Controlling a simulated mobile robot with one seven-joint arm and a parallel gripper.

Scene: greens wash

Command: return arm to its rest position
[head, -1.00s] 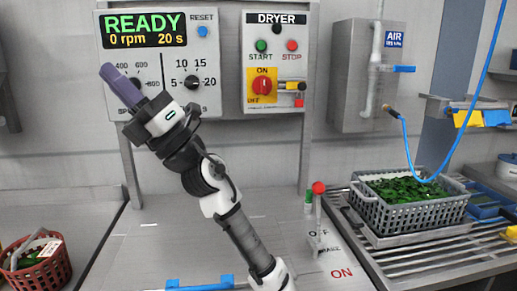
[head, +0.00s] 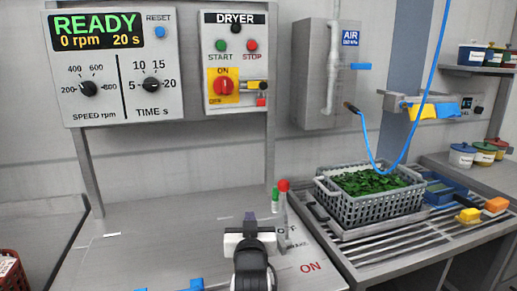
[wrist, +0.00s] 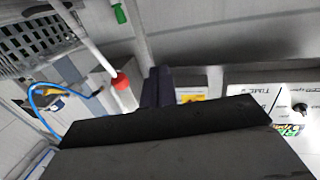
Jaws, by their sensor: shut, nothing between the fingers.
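My gripper (head: 250,220) is low in the middle of the head view, pointing away from the camera, with my black and white wrist behind it. In the wrist view its dark purple fingers (wrist: 156,88) are together with nothing between them, and a large black part of my wrist hides much of the view. The gripper appears just left of the red-knobbed lever (head: 283,187) in the head view. That lever's red knob (wrist: 121,82) also shows in the wrist view. I cannot tell the exact gap between them.
A grey basket of greens (head: 367,207) stands on the slatted rack at right. The blue hose (head: 398,155) hangs above it. The dryer panel (head: 236,72) and the READY display (head: 97,29) are on the back frame. The grey worktop (head: 140,240) is largely clear.

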